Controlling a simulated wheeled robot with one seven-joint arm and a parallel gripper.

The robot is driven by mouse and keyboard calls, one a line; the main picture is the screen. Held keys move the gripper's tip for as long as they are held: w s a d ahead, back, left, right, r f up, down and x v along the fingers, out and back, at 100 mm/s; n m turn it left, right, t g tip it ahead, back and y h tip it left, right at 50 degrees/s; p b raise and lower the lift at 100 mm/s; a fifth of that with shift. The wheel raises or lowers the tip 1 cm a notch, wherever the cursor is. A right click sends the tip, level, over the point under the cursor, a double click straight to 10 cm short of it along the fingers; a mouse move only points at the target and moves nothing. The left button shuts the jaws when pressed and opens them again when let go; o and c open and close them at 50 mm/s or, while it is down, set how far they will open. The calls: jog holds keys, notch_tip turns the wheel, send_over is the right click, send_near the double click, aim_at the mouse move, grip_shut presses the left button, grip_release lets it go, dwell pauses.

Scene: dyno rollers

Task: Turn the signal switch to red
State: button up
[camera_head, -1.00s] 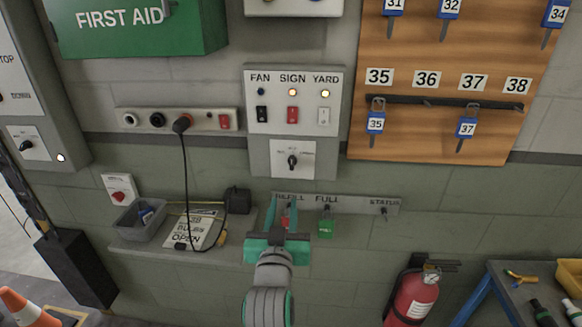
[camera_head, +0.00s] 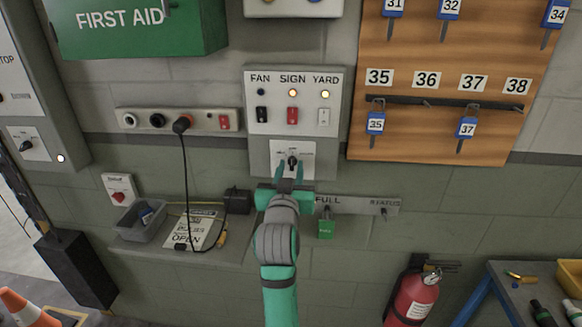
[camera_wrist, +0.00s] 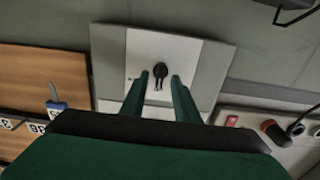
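A black rotary knob (camera_head: 292,161) sits on a white plate (camera_head: 306,150) below the FAN, SIGN and YARD panel. The small print on the plate is too small to read. In the wrist view, the knob (camera_wrist: 161,70) is upper centre on its white plate (camera_wrist: 190,62). My gripper (camera_head: 290,174) is raised in front of the plate with its fingers pointing at the knob. The wrist view shows my gripper (camera_wrist: 160,84) open, with one finger on each side of the knob's lower end and a gap between them. I cannot tell whether they touch it.
A panel with lamps and rocker switches (camera_head: 293,101) is just above. A hook rail (camera_head: 360,205) with a green tag (camera_head: 326,228) lies below right. A socket strip (camera_head: 205,121) and black adapter (camera_head: 237,200) are at left. Another rotary switch (camera_head: 27,146) is far left.

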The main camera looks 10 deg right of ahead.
jog(key=shift+w+d, duration=0.2)
jog(key=shift+w, duration=0.5)
grip_shut()
jog(key=shift+n, duration=0.3)
jog(key=n, duration=0.4)
jog(key=shift+a+n, duration=0.15)
jog(key=shift+n, duration=0.15)
jog(key=shift+a+f+n, duration=0.15)
jog(key=shift+n, duration=2.15)
